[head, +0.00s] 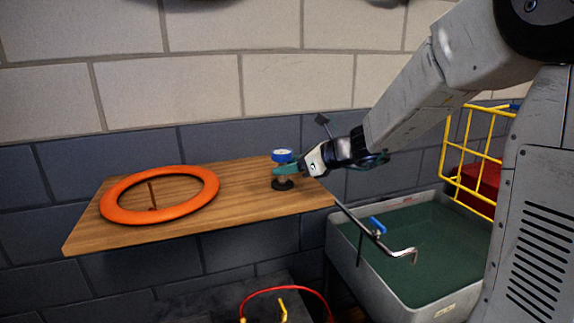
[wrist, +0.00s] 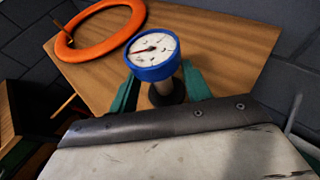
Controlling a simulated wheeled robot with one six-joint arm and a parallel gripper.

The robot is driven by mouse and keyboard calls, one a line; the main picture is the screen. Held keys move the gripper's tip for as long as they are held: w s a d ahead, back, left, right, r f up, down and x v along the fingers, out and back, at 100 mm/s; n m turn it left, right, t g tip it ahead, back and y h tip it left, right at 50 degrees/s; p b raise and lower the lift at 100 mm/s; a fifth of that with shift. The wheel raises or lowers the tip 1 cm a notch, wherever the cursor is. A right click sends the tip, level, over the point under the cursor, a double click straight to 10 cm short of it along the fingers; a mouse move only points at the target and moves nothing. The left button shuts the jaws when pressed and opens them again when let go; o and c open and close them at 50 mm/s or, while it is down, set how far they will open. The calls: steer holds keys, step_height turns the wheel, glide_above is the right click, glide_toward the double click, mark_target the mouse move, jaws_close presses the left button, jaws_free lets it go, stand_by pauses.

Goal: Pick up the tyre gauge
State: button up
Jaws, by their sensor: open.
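The tyre gauge (head: 282,157) stands upright on the wooden shelf, near its right end. It has a blue rim, a white dial and a dark round base. In the wrist view the gauge (wrist: 152,56) shows its dial with a red needle. My gripper (head: 284,170) reaches in from the right, low and level with the gauge's stem. Its green fingers (wrist: 158,88) are open, one on each side of the stem below the dial. Whether either finger touches the stem cannot be told. The lower stem and part of the base are hidden by my gripper in the wrist view.
The wooden shelf (head: 235,205) also holds an orange ring (head: 112,210) around a thin brown upright piece (head: 152,195). A grey sink (head: 440,300) with a bent metal tap (head: 385,245) is at the right. A yellow wire basket (head: 462,185) hangs above it.

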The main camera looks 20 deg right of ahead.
mark_target(287, 152)
steer(key=shift+x, duration=1.1)
jaws_close()
steer(key=shift+r, duration=0.15)
steer(key=shift+r, duration=0.3)
step_height(287, 152, up, 3)
steer(key=shift+s+d, duration=0.1)
steer(key=shift+s, duration=0.05)
steer(key=s+r, duration=0.1)
steer(key=s, duration=1.4)
steer(key=shift+s, duration=0.4)
